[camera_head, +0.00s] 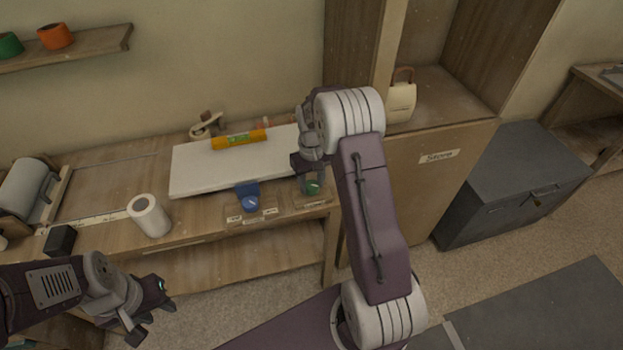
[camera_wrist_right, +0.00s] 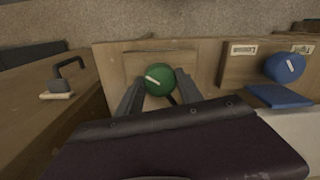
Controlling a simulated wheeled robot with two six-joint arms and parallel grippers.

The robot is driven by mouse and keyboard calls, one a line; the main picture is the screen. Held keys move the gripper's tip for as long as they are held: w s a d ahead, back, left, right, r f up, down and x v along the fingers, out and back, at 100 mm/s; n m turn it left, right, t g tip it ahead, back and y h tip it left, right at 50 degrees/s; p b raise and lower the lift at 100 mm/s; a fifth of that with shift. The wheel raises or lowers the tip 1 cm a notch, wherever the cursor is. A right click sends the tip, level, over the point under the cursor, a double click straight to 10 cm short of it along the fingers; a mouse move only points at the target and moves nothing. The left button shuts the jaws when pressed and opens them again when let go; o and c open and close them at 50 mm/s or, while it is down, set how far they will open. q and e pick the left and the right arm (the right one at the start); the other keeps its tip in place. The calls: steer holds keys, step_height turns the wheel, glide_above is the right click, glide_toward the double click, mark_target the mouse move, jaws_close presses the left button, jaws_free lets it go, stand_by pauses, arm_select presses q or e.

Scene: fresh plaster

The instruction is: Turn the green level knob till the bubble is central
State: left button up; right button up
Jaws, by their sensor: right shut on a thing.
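The green level knob (camera_head: 313,188) sits on the front edge of the bench, on a small wooden plate; in the right wrist view the knob (camera_wrist_right: 160,80) has a pale pointer line slanting from upper left to lower right. My right gripper (camera_head: 311,178) reaches down over it, its two fingers (camera_wrist_right: 158,94) shut on either side of the knob. The yellow-orange spirit level (camera_head: 238,139) lies on the white board (camera_head: 190,176). Its bubble is too small to read. My left gripper (camera_head: 153,312) is open and empty, low at the left, away from the bench.
A blue knob (camera_head: 250,204) with labels is left of the green one; it also shows in the right wrist view (camera_wrist_right: 285,67). A white roll (camera_head: 149,216) and a black block (camera_head: 60,240) stand on the bench's left. A cream handled object (camera_head: 401,102) is at right.

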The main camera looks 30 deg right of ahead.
mark_target(312, 184)
steer(key=m, duration=0.2)
steer(key=m+p, duration=0.2)
steer(key=m, duration=0.1)
steer(key=shift+w+r+m, duration=0.15)
steer(key=shift+r+m, duration=0.15)
steer(key=m+p, duration=0.2)
steer(key=m, duration=0.2)
steer(key=shift+d+f+m, duration=0.1)
steer(key=shift+m, duration=0.6)
steer(key=o, duration=1.1)
step_height(312, 184, up, 9)
steer(key=shift+b, duration=0.4)
